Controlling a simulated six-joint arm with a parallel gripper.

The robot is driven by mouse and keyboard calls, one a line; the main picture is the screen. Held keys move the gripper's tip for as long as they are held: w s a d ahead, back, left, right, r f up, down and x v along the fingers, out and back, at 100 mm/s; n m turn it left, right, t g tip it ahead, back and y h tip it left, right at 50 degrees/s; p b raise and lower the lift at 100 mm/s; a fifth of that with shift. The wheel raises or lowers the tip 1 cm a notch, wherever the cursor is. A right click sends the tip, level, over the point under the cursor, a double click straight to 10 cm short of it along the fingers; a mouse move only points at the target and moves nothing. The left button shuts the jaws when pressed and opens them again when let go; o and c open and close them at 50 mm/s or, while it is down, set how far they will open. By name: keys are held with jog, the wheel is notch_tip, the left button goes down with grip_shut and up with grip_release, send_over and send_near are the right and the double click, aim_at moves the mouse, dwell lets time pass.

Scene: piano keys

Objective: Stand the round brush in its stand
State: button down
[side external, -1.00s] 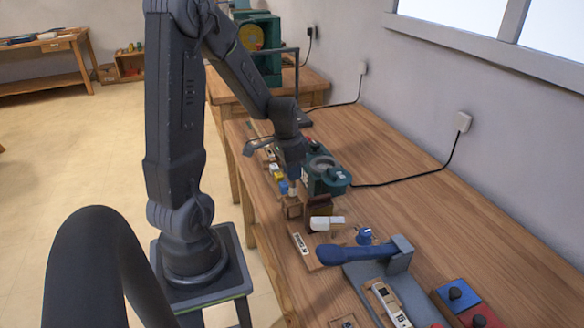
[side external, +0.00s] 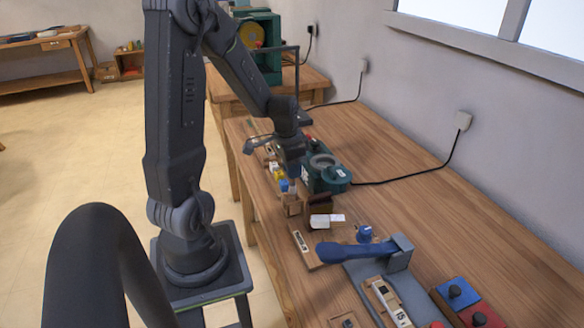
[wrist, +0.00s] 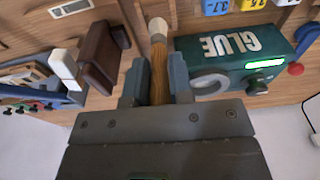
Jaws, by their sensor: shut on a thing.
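My gripper (wrist: 158,88) is shut on the round brush (wrist: 158,72), gripping its wooden handle. The brush's pale round end (wrist: 157,27) points away from my gripper, toward the top of the wrist view. A small wooden stand (wrist: 173,14) shows just behind and around that end. In the side view my gripper (side external: 291,172) points down just above the wooden stand (side external: 291,208). The brush is mostly hidden there. I cannot tell whether its end is inside the stand or just above it.
The green glue machine (wrist: 232,58) stands close on one side of my gripper, and a dark brown block (wrist: 101,55) on the other. Small yellow and blue items (side external: 278,175) stand behind the stand. A blue-handled tool (side external: 350,252) lies nearer.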

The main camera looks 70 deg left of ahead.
aim_at(292, 184)
jog(key=shift+f, duration=3)
dwell(2.1)
dwell(0.3)
jog(key=c, duration=0.5)
grip_release()
jog(key=shift+r, duration=3.55)
